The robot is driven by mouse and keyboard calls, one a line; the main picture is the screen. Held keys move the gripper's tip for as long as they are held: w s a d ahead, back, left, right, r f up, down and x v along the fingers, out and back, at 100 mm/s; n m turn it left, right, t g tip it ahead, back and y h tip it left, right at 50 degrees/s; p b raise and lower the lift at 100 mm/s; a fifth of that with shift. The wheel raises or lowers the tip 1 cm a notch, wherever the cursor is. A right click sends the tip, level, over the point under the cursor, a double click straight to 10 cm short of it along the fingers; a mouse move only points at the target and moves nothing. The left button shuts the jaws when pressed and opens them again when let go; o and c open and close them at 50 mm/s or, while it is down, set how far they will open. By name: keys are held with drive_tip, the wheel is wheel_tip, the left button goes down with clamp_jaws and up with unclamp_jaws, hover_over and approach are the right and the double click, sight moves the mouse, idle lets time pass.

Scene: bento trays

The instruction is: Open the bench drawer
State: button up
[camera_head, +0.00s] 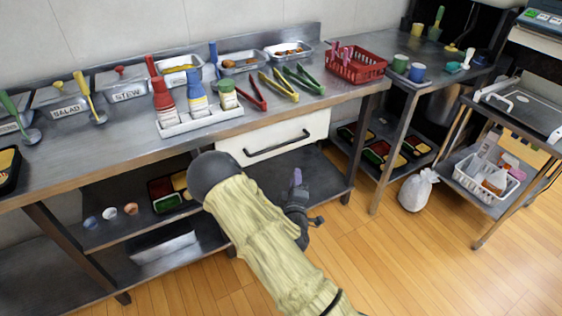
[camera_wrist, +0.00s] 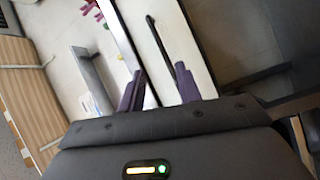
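The bench drawer (camera_head: 310,128) is a white front under the steel bench top, and it looks closed. Its black bar handle (camera_head: 276,143) runs along the front. In the wrist view the drawer front (camera_wrist: 190,35) and handle (camera_wrist: 158,38) lie ahead of the fingers. My gripper (camera_head: 297,178) is in front of and below the drawer, near the handle's right end. In the wrist view its two purple fingers (camera_wrist: 160,70) are spread apart with nothing held. I cannot tell whether a finger touches the handle.
The bench top (camera_head: 130,143) above holds a white bottle tray (camera_head: 200,125), tongs and a red basket (camera_head: 356,66). A lower shelf (camera_head: 325,178) lies under the drawer. A side cart (camera_head: 485,205) and a white bag (camera_head: 418,190) stand right. The floor in front is clear.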

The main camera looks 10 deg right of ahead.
sight(281, 146)
drive_tip(key=a+f+n+t+y, duration=0.1)
drive_tip(key=n, duration=0.1)
drive_tip(key=a+f+n+t+y+b, duration=0.1)
drive_tip(key=n, duration=0.1)
drive_tip(key=shift+s+a+f, duration=0.1)
drive_tip(key=shift+s+a, duration=0.1)
drive_tip(key=shift+a, duration=0.2)
drive_tip(key=w+r, duration=0.1)
drive_tip(key=w, duration=0.4)
drive_tip(key=w+d+r+b, duration=0.1)
drive_tip(key=w, duration=0.5)
drive_tip(key=w+r+b, duration=0.1)
drive_tip(key=w, duration=0.5)
drive_tip(key=shift+d, duration=0.3)
clamp_jaws()
